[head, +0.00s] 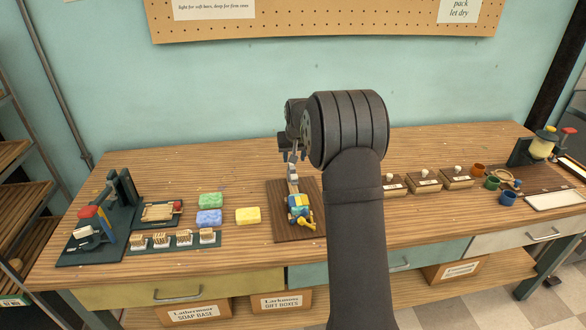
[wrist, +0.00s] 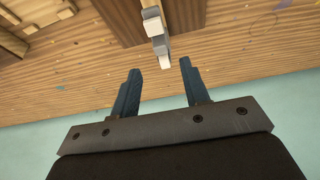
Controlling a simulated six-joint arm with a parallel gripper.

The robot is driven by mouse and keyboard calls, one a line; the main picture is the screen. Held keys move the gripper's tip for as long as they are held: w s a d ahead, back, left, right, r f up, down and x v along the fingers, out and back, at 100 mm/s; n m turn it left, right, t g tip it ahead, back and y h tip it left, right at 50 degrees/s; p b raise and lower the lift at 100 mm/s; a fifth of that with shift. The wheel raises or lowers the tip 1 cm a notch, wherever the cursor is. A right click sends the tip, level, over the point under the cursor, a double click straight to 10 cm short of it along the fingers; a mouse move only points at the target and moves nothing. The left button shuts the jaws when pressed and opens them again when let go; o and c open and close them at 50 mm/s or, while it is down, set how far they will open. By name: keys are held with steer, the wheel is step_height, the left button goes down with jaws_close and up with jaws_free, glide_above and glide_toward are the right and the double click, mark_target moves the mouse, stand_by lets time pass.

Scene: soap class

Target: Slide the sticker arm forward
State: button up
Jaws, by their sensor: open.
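The sticker device (head: 299,208), with a blue and yellow body and a yellow handle at its front, sits on a dark brown board (head: 281,228) mid-table. A narrow grey piece, seemingly the sticker arm (head: 292,172), reaches back from it toward the wall. In the wrist view a stepped grey piece (wrist: 154,27), seemingly the arm's far end, points between my fingers. My gripper (wrist: 158,65) is open, its two blue fingers on either side of that piece's tip line, with nothing held.
Green (head: 210,201), blue (head: 209,217) and yellow (head: 248,215) soap bars lie left of the board. A dark press stand (head: 98,225) is at far left. Small boxes (head: 424,182) and coloured cups (head: 507,198) stand right. The wall is close behind the table.

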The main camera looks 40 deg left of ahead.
mark_target(293, 169)
steer(key=x, duration=0.7)
steer(key=shift+w+a+f, duration=0.1)
steer(key=shift+f, duration=0.2)
steer(key=shift+c, duration=0.2)
jaws_close()
